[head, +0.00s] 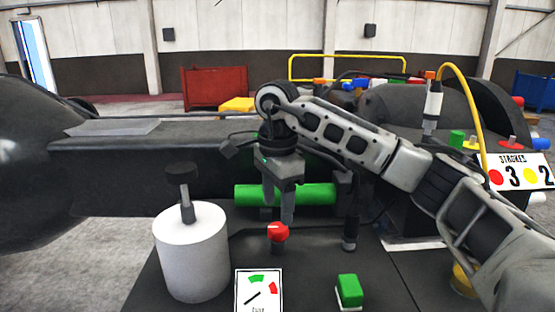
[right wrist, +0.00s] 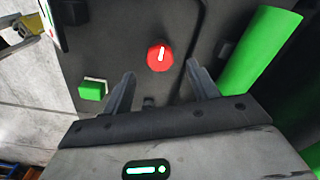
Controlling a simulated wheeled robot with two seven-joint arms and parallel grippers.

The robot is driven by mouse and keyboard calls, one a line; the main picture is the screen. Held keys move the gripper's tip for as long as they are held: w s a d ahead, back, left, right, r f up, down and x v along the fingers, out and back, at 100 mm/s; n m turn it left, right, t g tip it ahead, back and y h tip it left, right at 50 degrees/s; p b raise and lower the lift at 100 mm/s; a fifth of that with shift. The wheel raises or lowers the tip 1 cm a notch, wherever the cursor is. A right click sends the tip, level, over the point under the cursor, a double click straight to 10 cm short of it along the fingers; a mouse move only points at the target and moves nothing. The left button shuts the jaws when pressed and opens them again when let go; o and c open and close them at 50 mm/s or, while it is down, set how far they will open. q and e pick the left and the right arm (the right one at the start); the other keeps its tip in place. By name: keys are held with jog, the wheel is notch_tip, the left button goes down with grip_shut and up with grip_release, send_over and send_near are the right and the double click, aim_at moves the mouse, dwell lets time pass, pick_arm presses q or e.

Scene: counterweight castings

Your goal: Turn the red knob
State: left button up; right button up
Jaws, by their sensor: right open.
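The red knob (head: 278,232) stands on the dark panel in the middle of the head view, with a white mark on its top. In the right wrist view the red knob (right wrist: 160,56) lies beyond my fingertips, roughly in line with the gap between them. My right gripper (head: 278,215) comes in from the right and points down just above the knob. In the right wrist view the fingers of my right gripper (right wrist: 161,72) are apart with nothing between them, and no contact with the knob shows.
A white cylinder (head: 192,255) with a dark handle stands left of the knob. A green button (head: 348,290) and a gauge card (head: 258,290) sit nearer on the panel. A green horizontal cylinder (head: 318,195) lies behind the gripper. A strokes sign (head: 515,172) is at right.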

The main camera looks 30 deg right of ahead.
aim_at(277, 227)
pick_arm(q)
jog(key=shift+a+r+p, duration=0.2)
jog(key=shift+r+p, duration=0.3)
jog(key=shift+p, duration=0.7)
pick_arm(e)
notch_tip(277, 227, up, 11)
jog(key=shift+s, duration=0.1)
